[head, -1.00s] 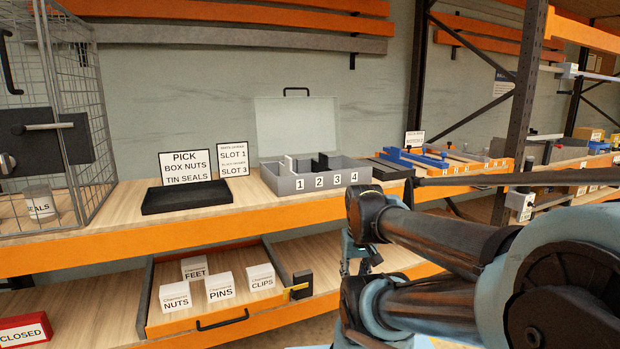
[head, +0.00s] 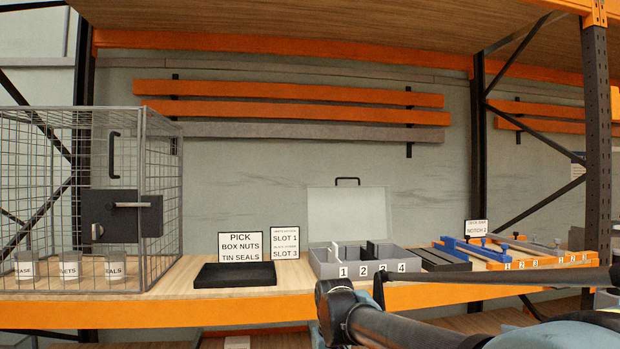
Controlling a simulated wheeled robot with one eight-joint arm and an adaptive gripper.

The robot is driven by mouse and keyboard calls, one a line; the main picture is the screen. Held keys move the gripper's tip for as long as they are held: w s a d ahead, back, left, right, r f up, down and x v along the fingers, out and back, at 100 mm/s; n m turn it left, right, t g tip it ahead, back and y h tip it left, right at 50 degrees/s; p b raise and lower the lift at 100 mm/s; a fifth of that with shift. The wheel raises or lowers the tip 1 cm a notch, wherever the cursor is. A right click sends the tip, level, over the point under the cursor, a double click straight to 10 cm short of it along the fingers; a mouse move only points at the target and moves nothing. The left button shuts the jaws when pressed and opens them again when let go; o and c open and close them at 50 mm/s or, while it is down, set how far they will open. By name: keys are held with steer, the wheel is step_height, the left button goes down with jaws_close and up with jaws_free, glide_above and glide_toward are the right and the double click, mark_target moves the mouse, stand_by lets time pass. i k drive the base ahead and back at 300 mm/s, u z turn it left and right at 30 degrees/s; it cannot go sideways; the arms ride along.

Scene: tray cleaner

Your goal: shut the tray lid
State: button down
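The grey tray (head: 322,271) stands on the wooden shelf, with several numbered slots along its front and dividers inside. Its translucent lid (head: 346,211) is open and stands upright at the tray's back, with a dark handle (head: 347,181) on its top edge. My arm reaches in from the lower right, below and in front of the tray. My gripper's fingers do not show clearly; only arm links and a dark end part near the tray's front are in view.
A black mat or shallow tray (head: 236,275) and two signs, PICK (head: 240,247) and SLOT (head: 285,245), stand left of the tray. A wire cage (head: 160,205) with jars is further left. Blue and orange fixtures (head: 490,253) stand to the right.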

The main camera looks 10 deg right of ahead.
mark_target(336, 178)
steer(key=u, duration=1.5)
steer(key=k, duration=1.2)
steer(key=z, duration=1.55)
steer(key=i, duration=1.15)
